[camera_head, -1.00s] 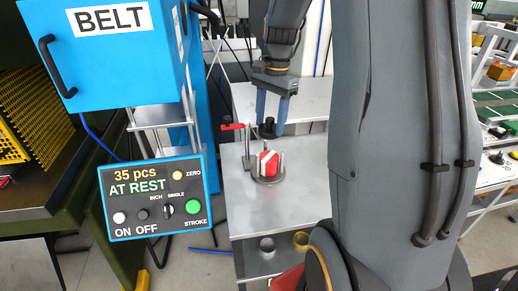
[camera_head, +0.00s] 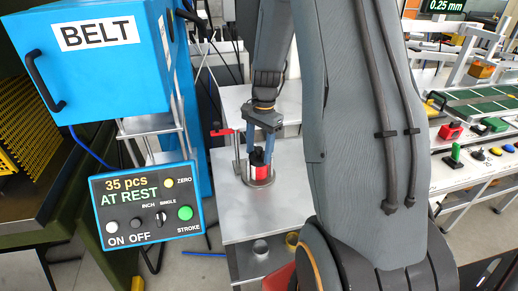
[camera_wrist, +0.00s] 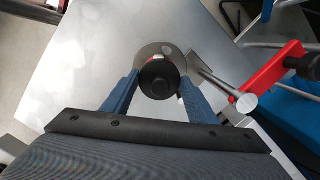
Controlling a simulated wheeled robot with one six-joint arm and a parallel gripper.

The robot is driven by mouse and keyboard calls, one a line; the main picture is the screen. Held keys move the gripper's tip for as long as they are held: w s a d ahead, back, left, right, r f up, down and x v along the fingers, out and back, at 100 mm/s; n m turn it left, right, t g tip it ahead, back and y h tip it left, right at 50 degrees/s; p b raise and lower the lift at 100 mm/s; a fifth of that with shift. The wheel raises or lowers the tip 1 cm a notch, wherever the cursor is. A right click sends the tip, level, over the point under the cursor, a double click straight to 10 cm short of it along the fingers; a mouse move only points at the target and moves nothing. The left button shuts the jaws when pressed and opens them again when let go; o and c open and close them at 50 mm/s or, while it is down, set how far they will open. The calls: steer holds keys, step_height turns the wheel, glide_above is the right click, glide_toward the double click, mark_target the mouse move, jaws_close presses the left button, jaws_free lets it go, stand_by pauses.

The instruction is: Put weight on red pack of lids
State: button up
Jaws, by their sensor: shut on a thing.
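The weight (camera_head: 257,157) is a black round piece with a knob on top. It also shows in the wrist view (camera_wrist: 159,79), between the blue fingers. My gripper (camera_head: 262,150) is shut on it. The red pack of lids (camera_head: 260,171) stands in a round metal holder (camera_head: 262,183) on the steel table. In the head view the weight is directly over the pack and looks to be at its top; I cannot tell whether they touch. In the wrist view the weight hides nearly all of the pack, with a little red at its edge.
A control panel (camera_head: 147,206) reads "35 pcs AT REST". The table top (camera_head: 238,222) in front is clear.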

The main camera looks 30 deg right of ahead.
steer(key=o, duration=1.6)
steer(key=shift+f, duration=0.1)
steer(key=shift+c, duration=0.2)
step_height(320, 180, up, 11)
steer(key=d+b, duration=0.1)
steer(key=b, duration=0.2)
steer(key=s+a+f+n, duration=0.3)
steer(key=s+a+n, duration=0.4)
steer(key=a, duration=0.1)
steer(key=s+a+f+n+t+h, duration=0.1)
steer(key=s+a+f+n, duration=0.2)
steer(key=s+a+n, duration=0.4)
steer(key=shift+s+a+f, duration=0.2)
steer(key=shift+s+a, duration=0.35)
steer(key=shift+s, duration=0.05)
